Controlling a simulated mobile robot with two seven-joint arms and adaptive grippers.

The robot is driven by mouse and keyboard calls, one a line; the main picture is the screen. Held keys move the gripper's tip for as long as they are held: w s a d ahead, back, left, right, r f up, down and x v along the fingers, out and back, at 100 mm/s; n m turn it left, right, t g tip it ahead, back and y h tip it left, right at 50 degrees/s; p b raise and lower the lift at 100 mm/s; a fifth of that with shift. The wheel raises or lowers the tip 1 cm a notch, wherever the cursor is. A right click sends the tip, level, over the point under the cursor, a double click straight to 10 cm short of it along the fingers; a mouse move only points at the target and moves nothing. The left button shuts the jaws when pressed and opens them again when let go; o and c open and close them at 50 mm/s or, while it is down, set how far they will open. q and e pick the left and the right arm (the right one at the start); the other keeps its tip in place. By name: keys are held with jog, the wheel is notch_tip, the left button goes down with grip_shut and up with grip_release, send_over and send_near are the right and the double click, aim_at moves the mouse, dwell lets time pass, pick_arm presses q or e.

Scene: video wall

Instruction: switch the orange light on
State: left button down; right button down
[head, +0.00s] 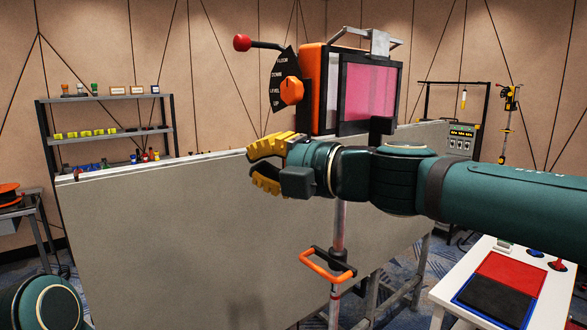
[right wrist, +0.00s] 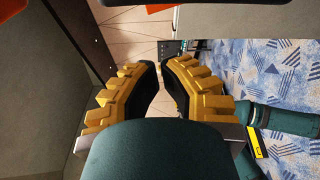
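No light that is clearly orange can be made out. A dark control box (head: 461,141) with small yellow-green labels and switches stands at the back right, too small to read. A pale lamp-like thing (head: 463,98) hangs above it from a black frame. My right gripper (head: 251,164) has yellow ribbed fingers and points left in front of the grey panel, below the orange device. Its fingers are apart by a narrow gap and empty, as the right wrist view (right wrist: 160,68) also shows. My left gripper is not in view.
The grey panel (head: 200,250) fills the middle. An orange-framed device (head: 312,85) with a pink screen, orange knob (head: 291,90) and red-ball lever (head: 242,43) stands above it. An orange handle (head: 328,268) is below. A white table (head: 450,290) is lower right; shelves (head: 110,98) are left.

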jog(key=w+d, duration=0.1)
jog(key=w, duration=0.1)
jog(key=d, duration=0.1)
jog(key=shift+w+d+r, duration=0.25)
jog(key=shift+w+d, duration=0.05)
jog(key=shift+w, duration=0.1)
